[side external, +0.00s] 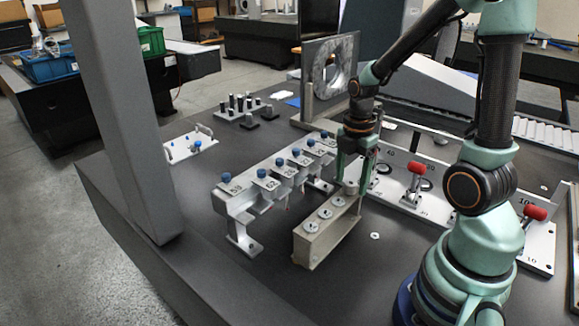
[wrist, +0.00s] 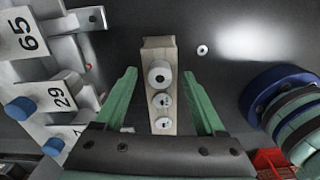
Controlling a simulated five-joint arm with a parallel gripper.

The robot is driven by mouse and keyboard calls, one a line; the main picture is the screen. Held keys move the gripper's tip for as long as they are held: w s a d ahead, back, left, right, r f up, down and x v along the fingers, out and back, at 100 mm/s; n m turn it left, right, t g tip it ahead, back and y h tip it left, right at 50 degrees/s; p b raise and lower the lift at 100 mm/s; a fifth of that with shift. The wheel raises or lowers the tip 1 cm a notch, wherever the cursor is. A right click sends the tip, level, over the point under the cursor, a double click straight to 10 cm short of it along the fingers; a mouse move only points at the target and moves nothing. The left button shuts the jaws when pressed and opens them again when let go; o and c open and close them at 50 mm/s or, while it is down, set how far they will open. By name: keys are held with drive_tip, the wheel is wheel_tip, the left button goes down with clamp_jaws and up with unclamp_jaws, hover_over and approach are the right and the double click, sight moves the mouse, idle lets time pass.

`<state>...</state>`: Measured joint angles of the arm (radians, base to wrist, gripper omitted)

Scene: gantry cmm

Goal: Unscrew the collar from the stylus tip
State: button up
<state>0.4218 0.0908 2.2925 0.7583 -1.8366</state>
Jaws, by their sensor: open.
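A narrow beige block (side external: 318,243) stands on the dark table with several round metal discs along its top. A taller pale cylinder (side external: 350,187) stands at its far end; I take this to be the collar on the stylus tip. In the wrist view the largest disc (wrist: 160,73) looks like the same piece seen from above, with a dark centre hole. My gripper (side external: 357,172) is over that end, pointing down. Its green fingers are open, one on each side of the block in the wrist view (wrist: 159,76), with gaps showing. Whether the stylus and collar threads engage is hidden.
A rack (side external: 262,184) with blue knobs and numbered tabs stands left of the block. Plates with red-handled clamps (side external: 416,168) are to the right. A small washer (side external: 375,236) lies on the table, which is bare around it. A grey column (side external: 115,100) rises at left.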

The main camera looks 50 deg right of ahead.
sight(351, 182)
clamp_jaws()
drive_tip(key=n, duration=0.5)
drive_tip(key=shift+n, duration=0.3)
drive_tip(key=n, duration=0.4)
drive_tip(key=shift+n, duration=0.4)
unclamp_jaws()
drive_tip(key=shift+r, duration=0.1)
wheel_tip(351, 182, up, 12)
drive_tip(key=shift+r, duration=0.1)
